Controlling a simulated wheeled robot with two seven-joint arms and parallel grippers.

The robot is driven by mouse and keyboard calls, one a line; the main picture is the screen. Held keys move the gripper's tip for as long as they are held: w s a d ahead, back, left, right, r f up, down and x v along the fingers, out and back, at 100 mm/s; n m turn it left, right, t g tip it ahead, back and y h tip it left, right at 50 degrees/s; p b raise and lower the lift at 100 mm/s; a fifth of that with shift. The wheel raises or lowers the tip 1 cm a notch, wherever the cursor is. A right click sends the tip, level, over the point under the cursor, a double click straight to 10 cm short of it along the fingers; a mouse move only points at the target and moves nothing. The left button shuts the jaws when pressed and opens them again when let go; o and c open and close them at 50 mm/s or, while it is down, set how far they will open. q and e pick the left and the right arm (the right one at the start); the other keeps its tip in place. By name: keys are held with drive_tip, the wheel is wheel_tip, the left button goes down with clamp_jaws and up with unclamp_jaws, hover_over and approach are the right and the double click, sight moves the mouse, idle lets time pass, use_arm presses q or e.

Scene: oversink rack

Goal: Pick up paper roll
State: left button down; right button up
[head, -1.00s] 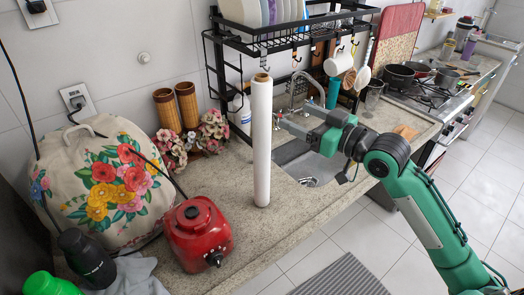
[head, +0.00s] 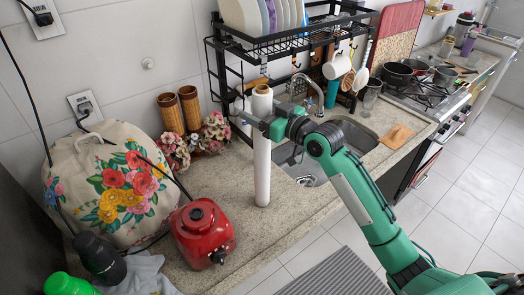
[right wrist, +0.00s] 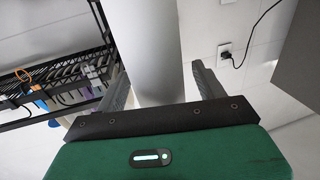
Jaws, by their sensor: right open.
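The paper roll (head: 262,172) is a tall white cylinder standing upright on the stone counter, in front of the black rack and left of the sink. My right gripper (head: 256,121) is at the upper part of the roll, reaching it from the right. In the right wrist view the roll (right wrist: 150,50) stands between the two open fingers of my right gripper (right wrist: 158,82). Whether a finger touches the roll cannot be told. My left gripper is not in view.
A red blender base (head: 203,235) and a flowered cover (head: 95,190) stand to the left. Bamboo cups (head: 180,112) and flowers are behind. The black rack (head: 290,42) with plates and hanging utensils overhangs the sink (head: 345,148). Counter in front of the roll is clear.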

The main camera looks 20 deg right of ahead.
drive_tip(key=shift+w+a, duration=0.25)
drive_tip(key=shift+w, duration=0.15)
drive_tip(key=c, duration=1.4)
drive_tip(key=shift+r, duration=0.1)
drive_tip(key=shift+c, duration=0.2)
